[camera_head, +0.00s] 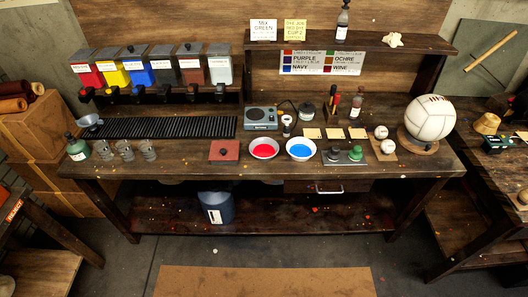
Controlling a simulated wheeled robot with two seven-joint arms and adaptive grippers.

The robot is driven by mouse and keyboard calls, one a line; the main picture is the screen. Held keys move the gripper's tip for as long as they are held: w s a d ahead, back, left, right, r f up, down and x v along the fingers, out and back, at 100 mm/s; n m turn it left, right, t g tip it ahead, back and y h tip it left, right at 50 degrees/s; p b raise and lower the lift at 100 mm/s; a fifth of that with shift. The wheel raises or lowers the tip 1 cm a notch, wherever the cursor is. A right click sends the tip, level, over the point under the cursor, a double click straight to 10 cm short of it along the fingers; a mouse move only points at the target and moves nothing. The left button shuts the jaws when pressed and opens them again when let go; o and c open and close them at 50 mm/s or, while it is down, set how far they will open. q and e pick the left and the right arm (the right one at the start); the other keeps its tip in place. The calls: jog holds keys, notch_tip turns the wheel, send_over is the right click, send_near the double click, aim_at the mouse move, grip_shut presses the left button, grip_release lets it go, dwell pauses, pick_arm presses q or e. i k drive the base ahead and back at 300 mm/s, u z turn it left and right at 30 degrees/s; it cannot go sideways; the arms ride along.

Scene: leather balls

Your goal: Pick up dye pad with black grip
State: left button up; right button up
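Two small dye pads with knob-like grips stand side by side on a flat grey tray (344,162) near the front edge of the workbench. The left pad (334,154) has a dark grip that looks black. The right pad (356,153) looks green. Both are small in the picture, so finer detail cannot be told. Neither of my grippers is in view, and nothing touches the pads.
A bowl of blue dye (300,149) and a bowl of red dye (263,148) stand left of the tray. Tan cards (335,133) lie behind the pads.

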aim_at(333, 154)
jog(key=k, duration=0.55)
jog(key=z, duration=0.45)
jog(key=i, duration=0.8)
jog(key=z, duration=0.3)
